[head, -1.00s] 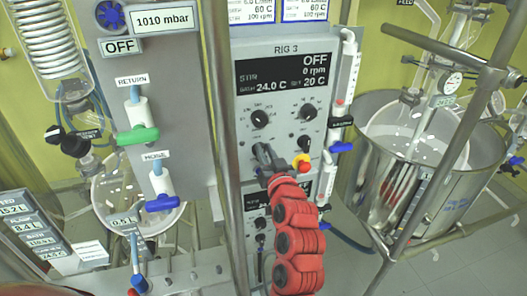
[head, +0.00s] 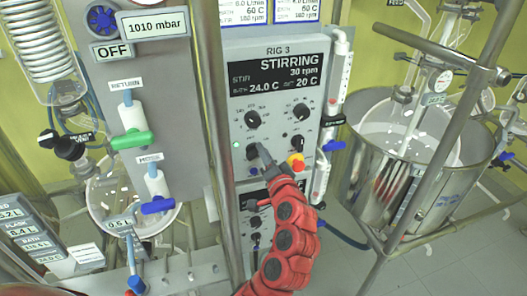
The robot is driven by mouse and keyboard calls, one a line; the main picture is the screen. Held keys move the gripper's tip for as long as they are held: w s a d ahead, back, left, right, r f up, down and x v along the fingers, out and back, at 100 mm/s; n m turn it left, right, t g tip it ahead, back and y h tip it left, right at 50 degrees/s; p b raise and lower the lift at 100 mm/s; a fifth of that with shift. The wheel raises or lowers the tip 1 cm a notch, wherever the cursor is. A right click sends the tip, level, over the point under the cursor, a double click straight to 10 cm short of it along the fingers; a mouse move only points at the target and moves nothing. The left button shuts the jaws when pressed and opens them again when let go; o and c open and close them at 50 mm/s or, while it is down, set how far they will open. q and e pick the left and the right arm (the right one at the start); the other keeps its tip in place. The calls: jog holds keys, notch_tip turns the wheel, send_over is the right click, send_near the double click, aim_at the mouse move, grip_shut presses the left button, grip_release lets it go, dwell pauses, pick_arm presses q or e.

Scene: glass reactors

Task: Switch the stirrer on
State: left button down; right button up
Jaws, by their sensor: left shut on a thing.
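The grey control panel of RIG 3 (head: 275,82) stands in the middle of the head view. Its black display (head: 277,73) reads STIRRING, 30 rpm, with 24.0 C and 20 C below. My left gripper (head: 259,152), on the red arm, is at the lower left of the panel, shut on the stirrer switch, a small dark knob (head: 251,150) that the fingers partly hide. A green lamp (head: 236,144) glows just left of it. My right gripper is not in view.
Other black knobs (head: 252,119) and a red-and-yellow button (head: 296,161) sit close to the gripper. A steel post (head: 213,150) stands left of the panel. A steel vessel (head: 405,195) in a tube frame stands to the right.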

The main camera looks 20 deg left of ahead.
pick_arm(q)
jog(key=shift+d+f+m, duration=0.1)
jog(key=shift+m, duration=0.3)
jog(key=c, duration=0.8)
grip_release()
jog(key=b+v, duration=0.5)
jog(key=v, duration=1.2)
jog(key=shift+s+d, duration=0.15)
